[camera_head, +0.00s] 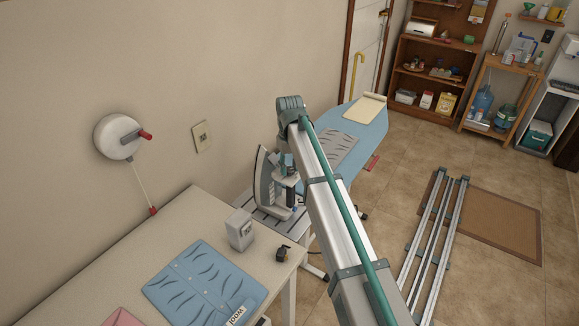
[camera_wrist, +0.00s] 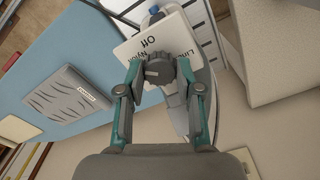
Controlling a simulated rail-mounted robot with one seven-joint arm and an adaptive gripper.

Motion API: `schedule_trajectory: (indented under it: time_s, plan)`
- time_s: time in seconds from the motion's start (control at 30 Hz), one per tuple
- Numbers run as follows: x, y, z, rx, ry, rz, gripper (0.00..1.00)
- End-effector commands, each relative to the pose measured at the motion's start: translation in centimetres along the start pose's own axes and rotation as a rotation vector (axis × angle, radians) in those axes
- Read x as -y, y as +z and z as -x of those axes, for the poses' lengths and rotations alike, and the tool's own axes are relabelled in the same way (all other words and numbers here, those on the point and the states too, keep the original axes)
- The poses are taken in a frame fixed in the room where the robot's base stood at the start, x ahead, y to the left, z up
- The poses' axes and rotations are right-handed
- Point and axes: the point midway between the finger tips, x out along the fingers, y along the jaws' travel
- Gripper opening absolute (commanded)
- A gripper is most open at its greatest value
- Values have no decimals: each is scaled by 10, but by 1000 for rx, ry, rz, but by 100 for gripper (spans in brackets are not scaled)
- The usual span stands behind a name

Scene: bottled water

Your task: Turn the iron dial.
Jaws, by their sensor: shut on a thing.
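The iron (camera_head: 266,181) stands upright on its heel at the near end of the ironing board, close to the wall. In the wrist view its grey dial (camera_wrist: 160,70) sits on a white plate (camera_wrist: 137,48) printed with "Off", "Nylon" and a partly hidden word starting "Lin". My gripper (camera_wrist: 158,75) has its two teal fingers around the dial, one on each side, shut on it. In the head view my arm covers part of the iron, and my gripper (camera_head: 287,180) shows beside it; the dial is hidden there.
The blue ironing board (camera_head: 368,125) extends behind the iron with folded grey cloth (camera_head: 333,149) on it. A white table (camera_head: 180,225) in front holds a folded blue shirt (camera_head: 205,282) and a small white box (camera_head: 240,230). A wall-mounted reel (camera_head: 115,137) hangs at left.

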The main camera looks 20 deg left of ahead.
Motion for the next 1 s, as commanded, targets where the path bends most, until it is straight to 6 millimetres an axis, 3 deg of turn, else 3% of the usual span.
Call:
schedule_trajectory:
  time_s: [0.37, 1.0]
  plan:
    - [0, -1, 0, -1, 0, 179, 0]
    - [0, -1, 0, -2, 1, 775, 0]
